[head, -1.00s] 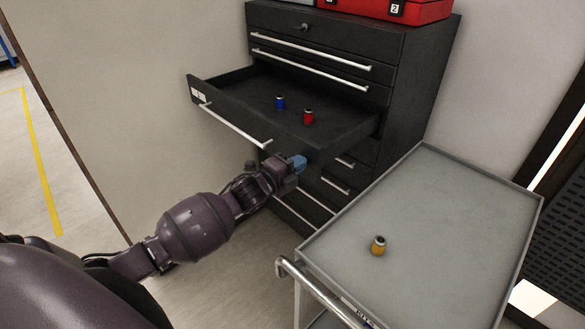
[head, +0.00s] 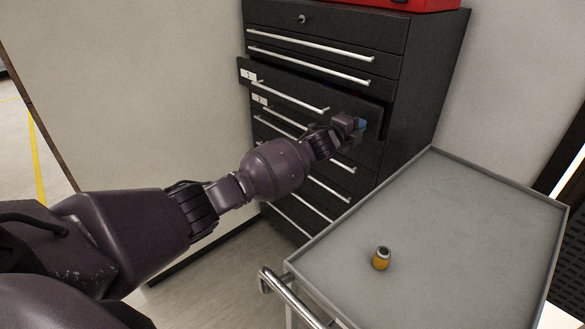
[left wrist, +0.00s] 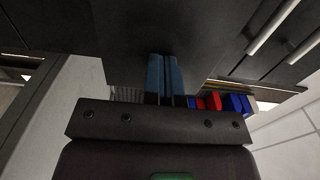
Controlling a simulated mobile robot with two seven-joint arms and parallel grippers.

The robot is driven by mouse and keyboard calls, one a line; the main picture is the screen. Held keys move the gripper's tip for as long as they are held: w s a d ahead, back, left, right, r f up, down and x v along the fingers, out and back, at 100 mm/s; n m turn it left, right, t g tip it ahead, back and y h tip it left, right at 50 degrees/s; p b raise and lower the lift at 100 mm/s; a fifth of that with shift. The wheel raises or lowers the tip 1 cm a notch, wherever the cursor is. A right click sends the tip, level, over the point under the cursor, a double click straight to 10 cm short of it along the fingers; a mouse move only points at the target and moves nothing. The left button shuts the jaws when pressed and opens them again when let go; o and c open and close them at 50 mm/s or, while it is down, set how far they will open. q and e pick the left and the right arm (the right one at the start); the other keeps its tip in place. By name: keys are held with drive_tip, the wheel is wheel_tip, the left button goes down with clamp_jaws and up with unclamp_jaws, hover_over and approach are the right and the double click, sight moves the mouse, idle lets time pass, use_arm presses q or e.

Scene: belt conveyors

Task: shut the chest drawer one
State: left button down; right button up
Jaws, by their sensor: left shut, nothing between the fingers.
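The chest (head: 418,110) is a dark grey drawer cabinet against the wall. My left gripper (head: 361,125) is shut and empty at the right end of that drawer's front. In the left wrist view its blue fingers (left wrist: 164,76) are together against or close to a dark panel; contact cannot be told. My right gripper is out of view.
A grey cart (head: 470,200) with a raised rim and a front handle stands at the right. A yellow can (head: 381,258) stands on it. A red case (head: 420,4) sits on top of the chest. Bare floor lies below my left arm.

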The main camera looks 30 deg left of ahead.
sight(368, 118)
use_arm(q)
drive_tip(key=x, duration=0.2)
drive_tip(key=b+x, duration=0.1)
drive_tip(key=x, duration=0.1)
drive_tip(key=shift+f, duration=0.2)
drive_tip(key=shift+w+d+r+b, duration=0.1)
drive_tip(key=shift+w+r+b, duration=0.05)
drive_tip(key=shift+w+b, duration=0.3)
drive_tip(key=shift+r, duration=0.4)
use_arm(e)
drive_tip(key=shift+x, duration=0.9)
